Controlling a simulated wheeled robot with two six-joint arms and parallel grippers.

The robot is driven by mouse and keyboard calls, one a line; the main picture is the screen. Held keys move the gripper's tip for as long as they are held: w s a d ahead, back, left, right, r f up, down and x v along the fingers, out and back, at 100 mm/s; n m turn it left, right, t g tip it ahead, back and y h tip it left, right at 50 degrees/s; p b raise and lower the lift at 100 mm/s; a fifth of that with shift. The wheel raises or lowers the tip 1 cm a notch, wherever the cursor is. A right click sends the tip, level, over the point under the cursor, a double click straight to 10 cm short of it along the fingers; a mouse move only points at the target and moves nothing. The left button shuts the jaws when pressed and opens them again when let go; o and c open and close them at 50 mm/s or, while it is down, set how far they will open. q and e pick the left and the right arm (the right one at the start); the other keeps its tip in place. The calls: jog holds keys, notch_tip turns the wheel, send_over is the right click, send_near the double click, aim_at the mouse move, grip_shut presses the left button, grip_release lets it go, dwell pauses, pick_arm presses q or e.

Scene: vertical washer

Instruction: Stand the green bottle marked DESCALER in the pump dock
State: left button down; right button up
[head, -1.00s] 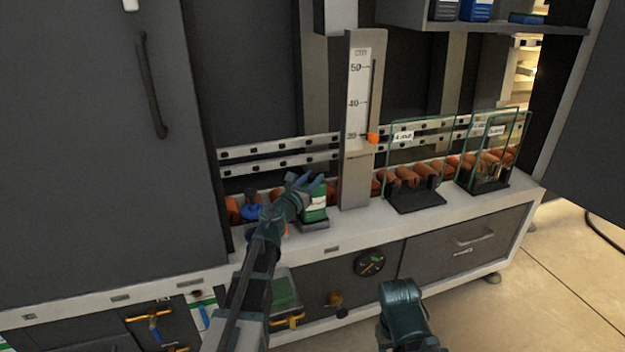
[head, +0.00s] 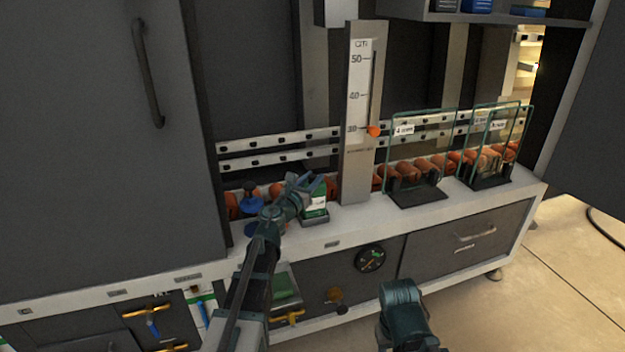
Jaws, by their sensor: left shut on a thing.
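The green bottle (head: 317,203) with a white label stands upright on the bench ledge, at a small grey base that I take for the pump dock (head: 316,219). My left gripper (head: 308,186) is shut at the bottle's top, and my left arm hides the bottle's left side. I cannot read the label or tell whether the bottle is fully seated in the dock. My right arm shows at the bottom, right of centre; its gripper is out of view.
A tall gauge post (head: 358,120) with an orange marker stands just right of the bottle. Glass panels (head: 420,150) on dark stands are further right. A blue valve knob (head: 253,202) is to the left. Orange rolls line the back. The ledge front (head: 400,216) is clear.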

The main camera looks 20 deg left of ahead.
pick_arm(q)
jog(key=c, duration=0.5)
grip_release()
jog(key=s+a, duration=0.2)
jog(key=s, duration=1.1)
jog(key=shift+s+a, duration=0.3)
jog(key=shift+s, duration=0.05)
jog(key=shift+f, duration=0.1)
